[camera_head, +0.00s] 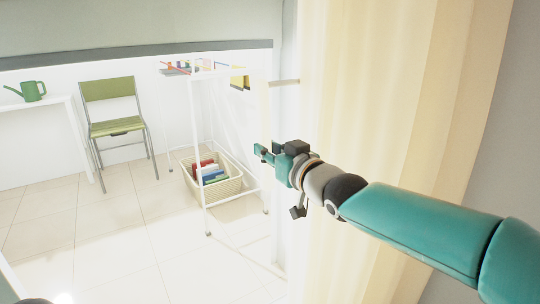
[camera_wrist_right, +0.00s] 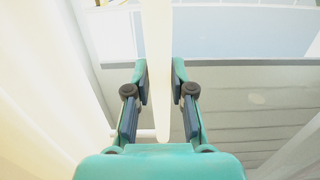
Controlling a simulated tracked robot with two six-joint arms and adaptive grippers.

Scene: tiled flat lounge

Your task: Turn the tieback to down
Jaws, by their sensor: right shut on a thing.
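The tieback (camera_wrist_right: 158,50) is a pale cream bar that runs down the middle of the right wrist view between my two fingers. In the head view it shows as a pale upright strip (camera_head: 262,112) beside the curtain, below a short level rod (camera_head: 284,82). My right gripper (camera_head: 262,152) reaches in from the right, in front of the cream curtain (camera_head: 385,90). Its fingers are on both sides of the bar (camera_wrist_right: 160,88), shut on it. The head view does not clearly show the contact. My left gripper is not in view.
A white trolley (camera_head: 197,130) stands left of the gripper, with small coloured items on top and a basket (camera_head: 232,187) of books below. A green chair (camera_head: 110,90) and a white table (camera_head: 45,103) with a watering can (camera_head: 33,91) stand farther left. The tiled floor (camera_head: 115,240) is clear.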

